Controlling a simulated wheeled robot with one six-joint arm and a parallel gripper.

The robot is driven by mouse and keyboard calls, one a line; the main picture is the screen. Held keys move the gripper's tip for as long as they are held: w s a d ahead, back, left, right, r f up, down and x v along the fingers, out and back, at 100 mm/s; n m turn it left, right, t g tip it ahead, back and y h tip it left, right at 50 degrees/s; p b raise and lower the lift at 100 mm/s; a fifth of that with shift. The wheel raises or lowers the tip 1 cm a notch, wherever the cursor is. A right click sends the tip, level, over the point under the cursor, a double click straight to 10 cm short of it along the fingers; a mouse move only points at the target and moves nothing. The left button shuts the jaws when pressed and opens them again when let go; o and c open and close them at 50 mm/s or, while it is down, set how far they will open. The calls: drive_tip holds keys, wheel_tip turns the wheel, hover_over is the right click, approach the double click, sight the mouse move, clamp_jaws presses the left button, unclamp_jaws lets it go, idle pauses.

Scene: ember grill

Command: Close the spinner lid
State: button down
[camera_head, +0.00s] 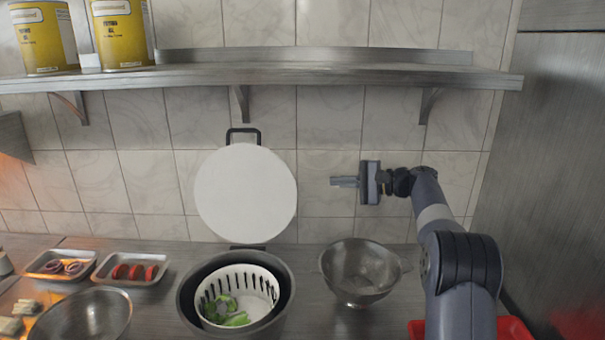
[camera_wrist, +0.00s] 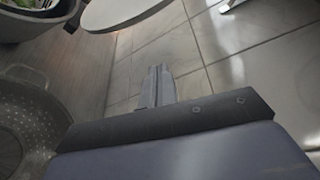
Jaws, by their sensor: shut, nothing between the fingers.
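The spinner (camera_head: 188,294) is a dark round bowl on the counter with a white slotted basket (camera_head: 258,279) inside, holding green leaves (camera_head: 237,319). Its round white lid (camera_head: 245,192) stands open, upright at the back of the bowl near the tiled wall, with a dark handle (camera_head: 243,131) at its top. In the wrist view the lid's edge (camera_wrist: 120,12) shows at the top and the spinner (camera_wrist: 40,25) at the upper left. My gripper (camera_head: 334,182) is shut and empty, right of the lid and apart from it, above the colander. Its fingers also show in the wrist view (camera_wrist: 158,85).
A metal colander (camera_head: 362,270) stands right of the spinner. Trays with onion rings (camera_head: 62,281) and tomato slices (camera_head: 133,284) and a metal bowl (camera_head: 83,318) lie to the left. A shelf (camera_head: 300,75) with yellow cans (camera_head: 121,33) runs above. A red object (camera_head: 513,328) sits front right.

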drive_tip(key=a+r+n+y+p, duration=0.1)
drive_tip(key=a+p, duration=0.3)
drive_tip(key=a, duration=0.6)
idle(0.5)
drive_tip(key=shift+w, duration=0.1)
drive_tip(key=shift+b, duration=0.4)
